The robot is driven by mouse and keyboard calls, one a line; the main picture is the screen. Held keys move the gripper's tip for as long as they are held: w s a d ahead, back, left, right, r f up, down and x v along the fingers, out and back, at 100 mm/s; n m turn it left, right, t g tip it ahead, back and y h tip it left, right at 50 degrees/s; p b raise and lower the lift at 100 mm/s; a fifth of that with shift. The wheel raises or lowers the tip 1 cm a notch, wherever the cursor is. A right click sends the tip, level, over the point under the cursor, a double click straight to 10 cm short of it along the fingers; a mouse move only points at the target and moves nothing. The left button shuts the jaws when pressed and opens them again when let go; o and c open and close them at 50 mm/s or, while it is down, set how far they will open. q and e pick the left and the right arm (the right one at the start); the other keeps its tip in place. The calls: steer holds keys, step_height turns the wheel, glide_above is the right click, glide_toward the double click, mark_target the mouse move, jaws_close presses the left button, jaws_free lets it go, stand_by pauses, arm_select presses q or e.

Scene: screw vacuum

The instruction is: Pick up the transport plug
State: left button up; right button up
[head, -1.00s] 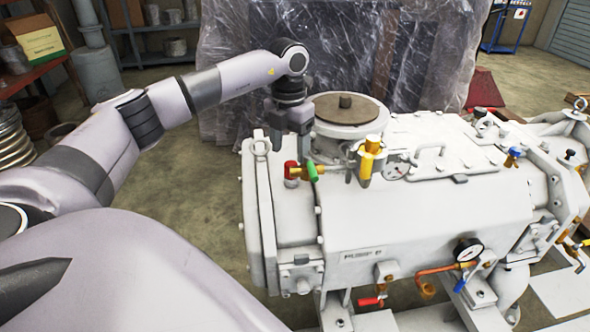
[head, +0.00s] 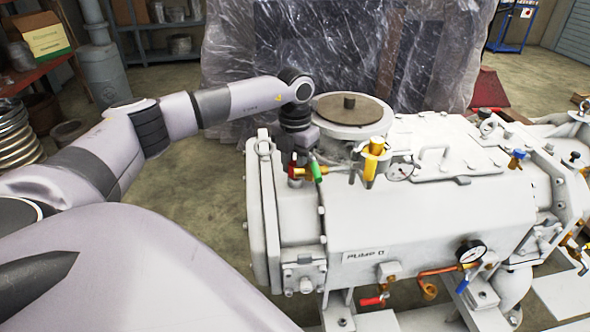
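A round brown disc with a short dark knob, which looks like the transport plug (head: 348,112), lies on the white top flange of the machine. My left gripper (head: 304,158) points down just to the left of and below this flange. It is beside the small valve with the red cap and green handle (head: 317,172). It is apart from the knob. Its fingertips are small and partly lost against the valve, so I cannot tell whether they are open or touch anything. My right gripper is not in view.
The white vacuum machine (head: 420,215) fills the middle and right. A yellow valve (head: 373,160) and a gauge (head: 400,168) stand in front of the flange. A plastic-wrapped load (head: 340,50) is behind. Shelves (head: 160,40) are at the back left.

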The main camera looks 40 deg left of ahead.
mark_target(295, 163)
arm_select(q)
steer(key=shift+r, duration=0.1)
step_height(295, 163, up, 20)
steer(key=shift+p, duration=0.35)
